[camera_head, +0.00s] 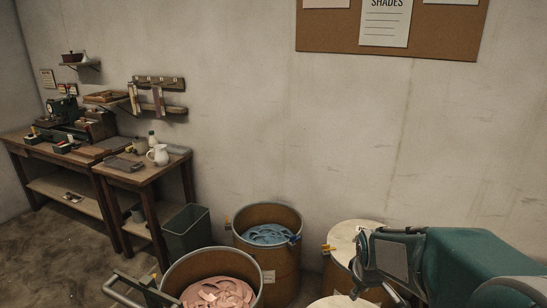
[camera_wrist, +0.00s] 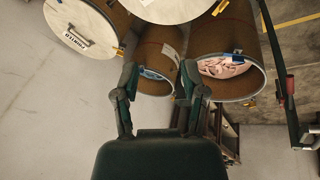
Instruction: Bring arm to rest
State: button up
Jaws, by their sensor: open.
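My gripper (camera_wrist: 158,76) is open and empty in the wrist view, its two dark fingers spread apart. Brown drums lie beyond the fingers, and nothing sits between the jaws except the view of a drum behind. In the head view my teal arm comes in from the lower right, its end in front of a pale-lidded drum (camera_head: 357,230). The arm hides part of that drum.
A drum of pink strips (camera_head: 218,293) and a drum of blue strips (camera_head: 268,236) stand left of my arm. A grey bin (camera_head: 187,230) and wooden workbenches (camera_head: 143,173) stand farther left. A corkboard (camera_head: 431,45) hangs on the wall.

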jog(key=s+a+r+m, duration=0.1)
jog(key=s+r+m, duration=0.1)
jog(key=s, duration=0.4)
jog(key=s+a+r+m+t, duration=0.1)
jog(key=s+a+r+m, duration=0.1)
jog(key=s+r, duration=0.3)
jog(key=s+a+r+m, duration=0.2)
jog(key=s+r+m, duration=0.1)
jog(key=s, duration=0.6)
jog(key=shift+r+t+y, duration=0.4)
jog(key=shift+r, duration=0.25)
jog(key=shift+s, duration=0.1)
